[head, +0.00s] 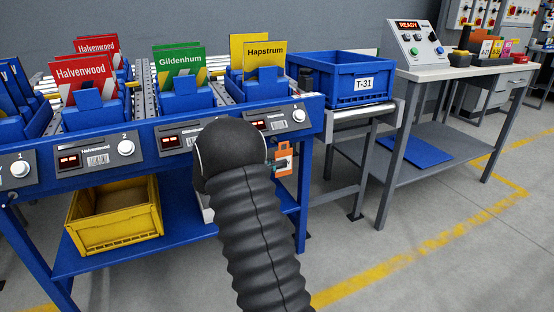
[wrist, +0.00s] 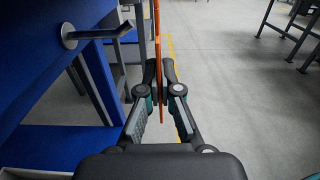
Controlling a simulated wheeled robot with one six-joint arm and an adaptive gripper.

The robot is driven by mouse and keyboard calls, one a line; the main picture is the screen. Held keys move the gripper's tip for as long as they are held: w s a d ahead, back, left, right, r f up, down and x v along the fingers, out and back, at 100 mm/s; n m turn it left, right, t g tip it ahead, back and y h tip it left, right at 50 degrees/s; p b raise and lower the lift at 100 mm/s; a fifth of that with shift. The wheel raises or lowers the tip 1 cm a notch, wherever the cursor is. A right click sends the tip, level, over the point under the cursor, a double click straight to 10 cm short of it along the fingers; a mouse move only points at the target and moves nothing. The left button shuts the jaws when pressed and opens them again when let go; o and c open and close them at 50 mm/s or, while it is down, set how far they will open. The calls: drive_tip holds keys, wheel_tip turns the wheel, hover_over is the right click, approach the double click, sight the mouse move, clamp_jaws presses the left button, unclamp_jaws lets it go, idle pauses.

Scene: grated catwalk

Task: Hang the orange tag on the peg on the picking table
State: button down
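The orange tag (head: 283,159) shows just right of my dark arm, in front of the blue picking table (head: 312,112). In the wrist view the tag (wrist: 157,35) is a thin upright strip, seen edge-on. My gripper (wrist: 160,72) is closed on it, one finger on each side; its end also shows at the tag in the head view (head: 275,162). The peg (wrist: 100,33) is a grey metal rod on a round base on the blue table, at upper left in the wrist view. The tag is right of the rod's tip and appears apart from it. I cannot make out the peg in the head view.
A yellow crate (head: 115,208) sits on the table's lower shelf. A blue T-31 bin (head: 350,78) stands right of the table, beside a workbench (head: 455,72) with a READY panel (head: 413,42). Clear grey floor (head: 400,260) with yellow lines lies at right.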

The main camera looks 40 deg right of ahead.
drive_tip(key=shift+s+a, duration=0.15)
drive_tip(key=shift+s, duration=0.55)
drive_tip(key=shift+s+a, duration=0.15)
drive_tip(key=shift+s, duration=0.5)
idle(0.4)
